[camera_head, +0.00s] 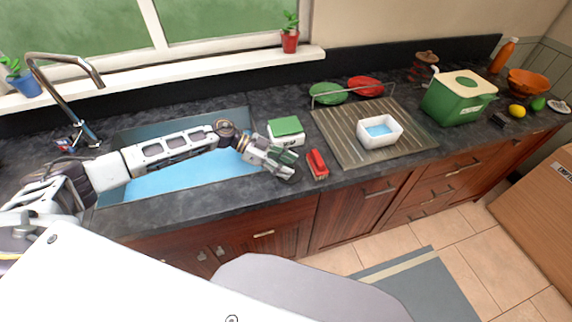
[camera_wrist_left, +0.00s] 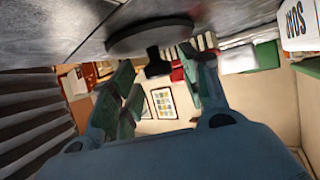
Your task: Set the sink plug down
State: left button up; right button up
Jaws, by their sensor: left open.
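The sink plug is a dark round disc (camera_head: 287,175) at the front strip of the counter, right of the sink, partly hidden by my left gripper (camera_head: 288,163). In the left wrist view, which looks upside down, the plug (camera_wrist_left: 150,36) lies flat against the counter surface with its dark knob (camera_wrist_left: 157,62) facing the fingers. My left gripper (camera_wrist_left: 163,88) is open, its two green-grey fingers apart on either side of the knob. Whether a finger touches the knob I cannot tell. My right gripper is not in view.
A blue-bottomed sink (camera_head: 175,180) lies left of the gripper. A green-and-white soap box (camera_head: 286,130) stands just behind it, and a red block-like item (camera_head: 317,164) close to its right. A drainboard (camera_head: 345,148) with a white tub (camera_head: 380,131) is further right.

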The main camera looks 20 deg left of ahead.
pick_arm(q)
jog(key=w+b+v, duration=0.1)
jog(key=b+v, duration=0.1)
jog(key=v, duration=1)
jog(key=shift+s, duration=0.45)
dwell(1.3)
jog(key=shift+c, duration=0.9)
